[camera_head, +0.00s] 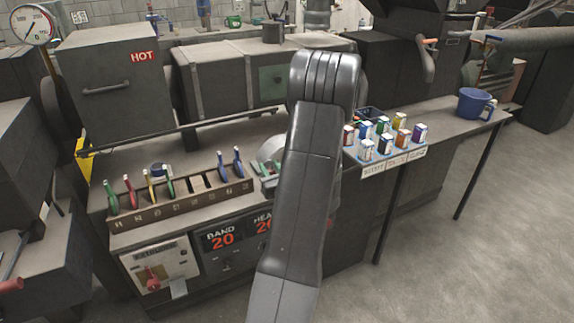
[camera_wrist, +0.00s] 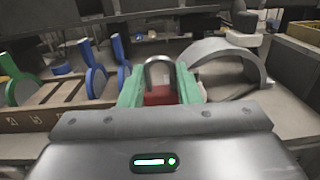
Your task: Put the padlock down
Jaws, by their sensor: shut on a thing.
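In the wrist view, my gripper (camera_wrist: 161,92) is shut on a red padlock (camera_wrist: 160,96) with a grey metal shackle. The green fingers grip it from both sides, and the shackle points up. In the head view, my dark arm covers most of the gripper, and I cannot make out the padlock there. The gripper is near the right end of a slotted wooden rack (camera_head: 180,203) on the bench. The rack also shows at the left in the wrist view (camera_wrist: 62,96). I cannot tell whether the padlock touches anything below it.
The rack holds several coloured tools; some slots are empty. A grey curved cover (camera_wrist: 226,62) stands right of the gripper. Several small coloured containers (camera_head: 388,140) stand on the bench right of my arm. A blue mug (camera_head: 472,104) stands further right, with bare bench between.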

